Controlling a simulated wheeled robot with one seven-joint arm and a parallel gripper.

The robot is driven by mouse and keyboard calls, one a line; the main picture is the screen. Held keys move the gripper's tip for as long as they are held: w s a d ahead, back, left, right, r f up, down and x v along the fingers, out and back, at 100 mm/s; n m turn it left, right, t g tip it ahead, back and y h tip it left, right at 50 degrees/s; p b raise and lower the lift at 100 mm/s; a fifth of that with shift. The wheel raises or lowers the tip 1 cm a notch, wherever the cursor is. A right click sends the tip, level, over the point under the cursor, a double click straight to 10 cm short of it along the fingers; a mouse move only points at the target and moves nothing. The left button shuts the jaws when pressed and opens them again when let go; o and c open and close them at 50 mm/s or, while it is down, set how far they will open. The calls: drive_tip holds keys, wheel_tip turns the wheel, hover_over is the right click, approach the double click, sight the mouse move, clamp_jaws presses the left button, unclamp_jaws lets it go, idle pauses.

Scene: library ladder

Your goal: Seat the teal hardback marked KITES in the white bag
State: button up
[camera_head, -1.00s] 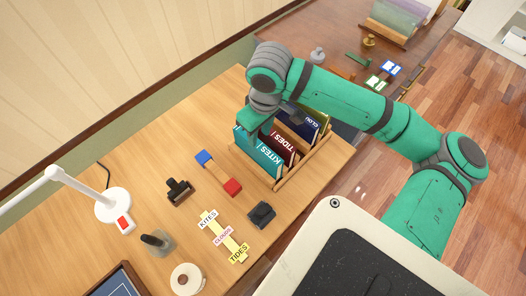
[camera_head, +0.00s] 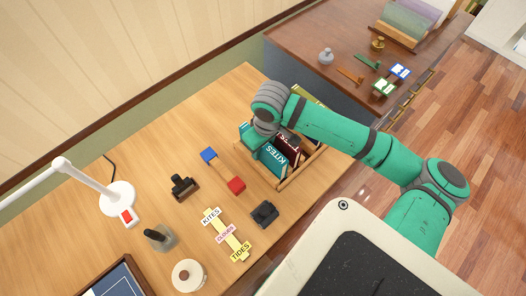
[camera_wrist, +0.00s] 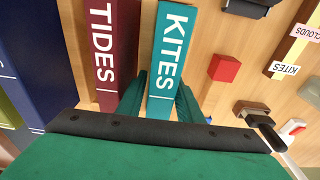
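The teal hardback marked KITES (camera_head: 270,158) stands upright at the near-left end of a wooden rack (camera_head: 284,182), beside a dark red TIDES book (camera_head: 290,145). In the wrist view the KITES spine (camera_wrist: 170,50) faces me, with TIDES (camera_wrist: 108,50) to its left. My gripper (camera_wrist: 162,95) is over the KITES book, its two green fingers on either side of the spine. The fingers look open around it; firm contact cannot be made out. In the head view my wrist hides the fingers and the book's far end. I see no white bag in either view.
A darker table (camera_head: 310,50) stands behind. Other books crowd the rack's far side.

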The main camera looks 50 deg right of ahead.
clamp_jaws()
drive_tip(key=shift+r, duration=0.1)
wheel_tip(320, 180, up, 10)
drive_tip(key=shift+f, duration=0.15)
drive_tip(key=shift+w, duration=0.15)
idle(0.3)
